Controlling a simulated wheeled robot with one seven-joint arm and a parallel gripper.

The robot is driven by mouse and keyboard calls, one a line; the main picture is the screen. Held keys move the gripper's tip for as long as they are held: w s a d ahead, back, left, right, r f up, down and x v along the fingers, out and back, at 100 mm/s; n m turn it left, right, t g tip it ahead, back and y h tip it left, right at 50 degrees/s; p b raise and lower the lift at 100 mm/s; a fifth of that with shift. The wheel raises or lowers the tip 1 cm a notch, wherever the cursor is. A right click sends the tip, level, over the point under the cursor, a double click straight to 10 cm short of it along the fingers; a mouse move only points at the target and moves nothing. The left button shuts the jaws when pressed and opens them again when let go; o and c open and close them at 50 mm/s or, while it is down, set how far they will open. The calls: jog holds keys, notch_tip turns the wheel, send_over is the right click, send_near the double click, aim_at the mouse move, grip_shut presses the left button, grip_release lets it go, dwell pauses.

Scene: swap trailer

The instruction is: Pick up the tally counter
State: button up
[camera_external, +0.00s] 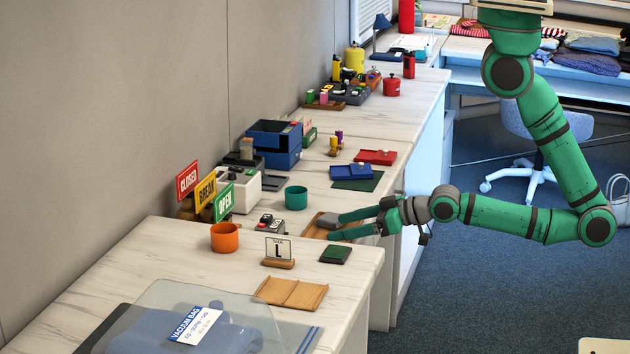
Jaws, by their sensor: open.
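My gripper (331,228) reaches in from the right, low over a wooden tray (312,228) on the counter. A small black and grey device (269,225) stands left of the tray.
A teal cup (296,196) and green mat (358,182) lie behind. CLOSED, BREAK and OPEN signs (206,192) stand by the wall.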

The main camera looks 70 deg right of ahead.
send_near(269, 223)
jog(key=x, duration=1)
jog(key=shift+s+f, duration=0.1)
jog(key=shift+f, duration=0.1)
jog(key=shift+c, duration=0.3)
jog(key=c, duration=1.4)
jog(key=shift+r, duration=0.2)
